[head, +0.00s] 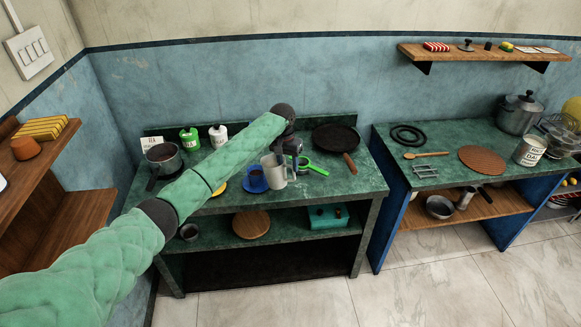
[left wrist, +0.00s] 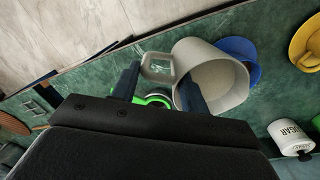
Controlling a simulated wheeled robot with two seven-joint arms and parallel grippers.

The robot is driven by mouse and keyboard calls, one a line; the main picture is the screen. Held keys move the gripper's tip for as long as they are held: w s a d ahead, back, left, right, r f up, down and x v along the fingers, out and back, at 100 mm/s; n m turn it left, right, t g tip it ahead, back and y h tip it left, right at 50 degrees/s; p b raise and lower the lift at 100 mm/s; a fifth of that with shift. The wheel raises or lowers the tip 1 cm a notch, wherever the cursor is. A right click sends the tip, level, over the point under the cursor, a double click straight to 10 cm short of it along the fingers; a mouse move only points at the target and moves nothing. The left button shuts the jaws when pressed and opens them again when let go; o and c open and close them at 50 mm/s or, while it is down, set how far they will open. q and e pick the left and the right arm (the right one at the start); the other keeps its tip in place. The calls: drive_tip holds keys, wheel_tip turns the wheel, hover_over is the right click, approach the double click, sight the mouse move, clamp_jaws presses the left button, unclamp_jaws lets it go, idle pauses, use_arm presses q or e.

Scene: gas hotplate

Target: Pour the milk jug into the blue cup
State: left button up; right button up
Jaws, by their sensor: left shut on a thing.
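The grey-white milk jug (head: 277,172) stands just right of the blue cup (head: 256,179) in the head view and looks close to upright. My left gripper (head: 293,153) is shut on the jug's handle. In the left wrist view the handle lies between the fingers (left wrist: 160,88), and the jug (left wrist: 222,98) shows its wide mouth with a pale surface inside. The blue cup sits on a blue saucer and holds something dark brown. In the left wrist view blue (left wrist: 240,48) shows behind the jug, which hides most of it. I cannot tell whether the jug touches the counter.
A green-handled tool (head: 313,167) lies right of the jug, with a black pan (head: 335,138) behind. A saucepan (head: 163,158), a green canister (head: 190,139) and a white sugar canister (head: 218,136) stand left. A yellow saucer (head: 220,189) is partly behind my arm.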

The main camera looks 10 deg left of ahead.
use_arm(q)
drive_tip(key=shift+w+a+r+h+b, duration=0.15)
drive_tip(key=shift+w+a+h+b, duration=0.15)
drive_tip(key=shift+a+h+b, duration=0.5)
drive_tip(key=shift+a+r+g, duration=0.1)
drive_tip(key=shift+g, duration=0.2)
use_arm(e)
drive_tip(key=w+a, duration=0.1)
drive_tip(key=w, duration=0.5)
use_arm(q)
drive_tip(key=shift+a+h, duration=0.1)
drive_tip(key=shift+h, duration=0.2)
drive_tip(key=shift+w+a+r+h+p, duration=0.15)
drive_tip(key=shift+a+r+h+p, duration=0.15)
drive_tip(key=shift+p, duration=0.15)
drive_tip(key=shift+a+r, duration=0.1)
drive_tip(key=shift+a, duration=0.05)
drive_tip(key=shift+w+a, duration=0.1)
drive_tip(key=shift+w+a+r+g+h+p, duration=0.1)
drive_tip(key=shift+a+r+g+h+p, duration=0.15)
drive_tip(key=shift+h, duration=0.25)
use_arm(e)
drive_tip(key=s, duration=0.1)
drive_tip(key=s+d, duration=0.1)
drive_tip(key=s, duration=0.2)
drive_tip(key=shift+s+d, duration=0.3)
